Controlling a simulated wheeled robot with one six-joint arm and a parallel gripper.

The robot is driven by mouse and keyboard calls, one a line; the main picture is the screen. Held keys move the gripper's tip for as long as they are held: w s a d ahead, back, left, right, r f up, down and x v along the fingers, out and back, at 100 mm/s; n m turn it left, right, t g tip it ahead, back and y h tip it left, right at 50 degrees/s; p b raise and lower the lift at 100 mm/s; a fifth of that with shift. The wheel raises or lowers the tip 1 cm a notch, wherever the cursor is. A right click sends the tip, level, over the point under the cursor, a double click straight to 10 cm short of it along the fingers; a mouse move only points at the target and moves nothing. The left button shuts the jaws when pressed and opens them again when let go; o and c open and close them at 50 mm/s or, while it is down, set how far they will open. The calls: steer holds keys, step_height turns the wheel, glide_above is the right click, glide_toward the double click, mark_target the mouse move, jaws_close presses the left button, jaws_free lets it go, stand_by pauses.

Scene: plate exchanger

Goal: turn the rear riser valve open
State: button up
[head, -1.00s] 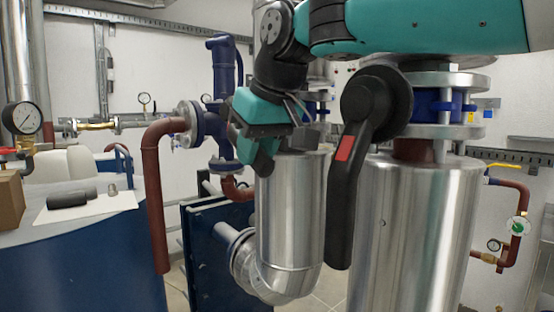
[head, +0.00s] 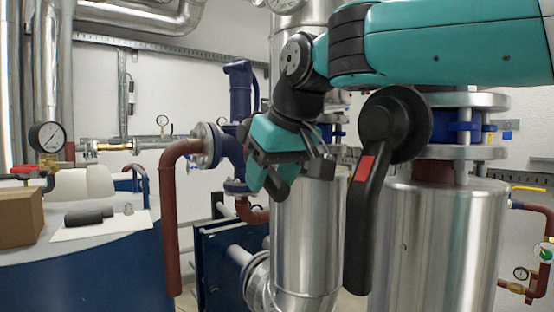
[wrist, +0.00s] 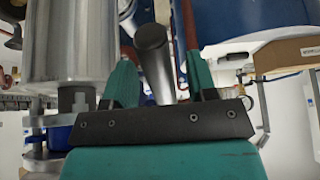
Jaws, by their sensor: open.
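The rear riser (head: 305,235) is a shiny metal-clad pipe behind my gripper in the head view. Its blue valve body (head: 337,131) shows partly between my wrist and the front valve. My gripper (head: 285,180) is open in front of this riser's upper part. In the wrist view my two teal fingers (wrist: 158,80) stand apart, with a dark grey rounded bar (wrist: 152,45) showing between them. I cannot tell whether it is the rear valve's lever or whether it touches a finger. The rear lever is not clearly seen in the head view.
The front riser (head: 430,250) carries a large black lever (head: 362,225) with a red mark, hanging down just right of my gripper. A red-brown pipe (head: 170,225) and blue pump (head: 232,150) stand left. A cardboard box (head: 20,215) lies on the blue tank.

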steer(key=p+v, duration=0.3)
steer(key=v, duration=1.4)
steer(key=shift+s+r, duration=0.15)
